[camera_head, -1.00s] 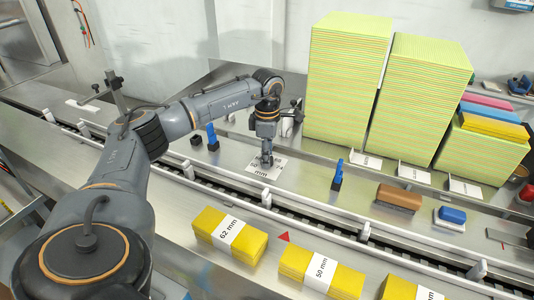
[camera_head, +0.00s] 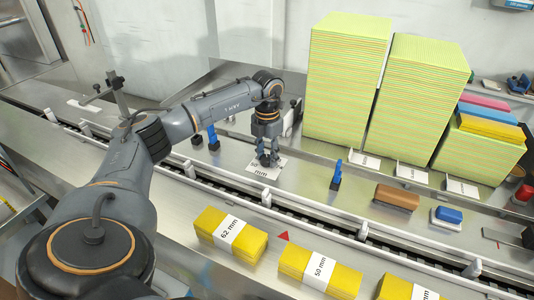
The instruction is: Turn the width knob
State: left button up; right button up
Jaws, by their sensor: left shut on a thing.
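My left gripper (camera_head: 267,160) points down at a white label plate marked "mm" (camera_head: 265,172) on the steel deck beyond the conveyor. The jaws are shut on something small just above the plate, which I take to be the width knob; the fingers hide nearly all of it. Yellow cloth packs lie on the near deck: one banded "62 mm" (camera_head: 231,235), one banded "50 mm" (camera_head: 320,269), and one cut off at the bottom edge (camera_head: 408,287). A red triangle (camera_head: 283,236) marks the deck by the first two. My right gripper is not in view.
Tall green-yellow cloth stacks (camera_head: 347,80) stand right of my gripper. Blue upright clamps (camera_head: 213,138) (camera_head: 337,175) stand on either side of it. A brown block (camera_head: 396,197) and a blue-topped block (camera_head: 448,214) lie right. The conveyor channel (camera_head: 300,215) runs across in front.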

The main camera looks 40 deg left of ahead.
aim_at(267, 157)
pick_arm(q)
jog(key=n+p, duration=0.1)
jog(key=n, duration=0.5)
jog(key=shift+r+n, duration=0.1)
jog(key=shift+n, duration=0.3)
dwell(0.4)
jog(key=o, duration=1.2)
notch_tip(267, 157, up, 12)
